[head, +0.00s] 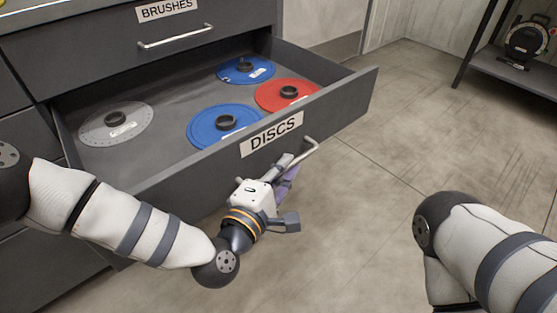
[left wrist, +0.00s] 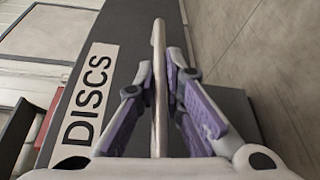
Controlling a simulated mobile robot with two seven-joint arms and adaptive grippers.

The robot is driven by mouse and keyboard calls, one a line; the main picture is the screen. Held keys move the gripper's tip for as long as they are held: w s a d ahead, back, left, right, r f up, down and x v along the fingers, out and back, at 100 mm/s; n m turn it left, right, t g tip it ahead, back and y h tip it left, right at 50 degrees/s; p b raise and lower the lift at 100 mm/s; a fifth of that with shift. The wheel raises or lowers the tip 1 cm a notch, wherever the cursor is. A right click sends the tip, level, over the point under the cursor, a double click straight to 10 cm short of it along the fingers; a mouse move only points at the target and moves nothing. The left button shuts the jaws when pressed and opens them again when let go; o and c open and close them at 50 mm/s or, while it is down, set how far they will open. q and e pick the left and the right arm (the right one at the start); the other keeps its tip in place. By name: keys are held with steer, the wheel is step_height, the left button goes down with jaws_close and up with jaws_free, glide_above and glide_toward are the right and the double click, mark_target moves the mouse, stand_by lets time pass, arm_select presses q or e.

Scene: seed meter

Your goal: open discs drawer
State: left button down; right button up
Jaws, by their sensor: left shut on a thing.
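The discs drawer (head: 345,93) is pulled out of the dark cabinet, with its inside showing. Its front bears a DISCS label (head: 272,134), which also shows in the left wrist view (left wrist: 88,92). My left gripper (head: 287,172) is at the drawer's front, shut on the bar handle (head: 311,146). In the left wrist view the handle (left wrist: 159,60) runs between the purple-padded fingers (left wrist: 160,108). Inside the drawer lie a grey disc (head: 97,128), two blue discs (head: 208,137) and a red disc (head: 275,103). My right gripper is out of view.
The BRUSHES drawer (head: 110,38) above is shut, with its own bar handle (head: 175,37). A dark shelf (head: 515,72) at the far right holds a round device (head: 526,42). The floor (head: 400,130) in front of the drawer is clear.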

arm_select(q)
steer(key=shift+s+d, duration=0.15)
steer(key=shift+s, duration=0.1)
steer(key=c, duration=1.7)
jaws_free()
steer(key=v, duration=1.2)
steer(key=shift+f, duration=0.1)
